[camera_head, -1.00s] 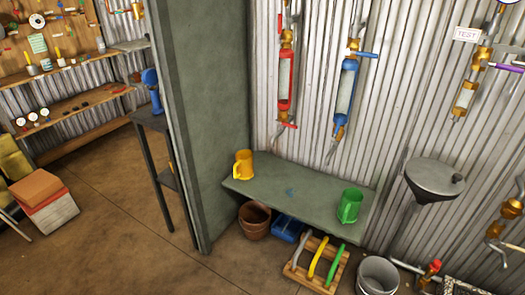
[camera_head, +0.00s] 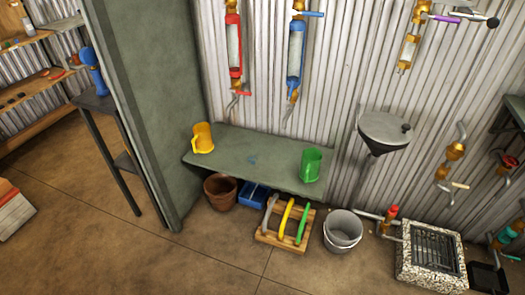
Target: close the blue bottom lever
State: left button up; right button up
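A blue-framed sight tube (camera_head: 296,55) hangs upright on the corrugated wall at the top centre of the head view. Neither of my grippers is in view.
A red sight tube (camera_head: 234,50) hangs to the left. Below is a green bench (camera_head: 245,160) with a yellow mug (camera_head: 203,138) and a green mug (camera_head: 311,165). A funnel (camera_head: 384,130), bucket (camera_head: 343,230) and floor drain (camera_head: 432,250) stand right. Front floor is clear.

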aim_at(292, 88)
jog(key=i+z, duration=0.2)
jog(key=i, duration=0.8)
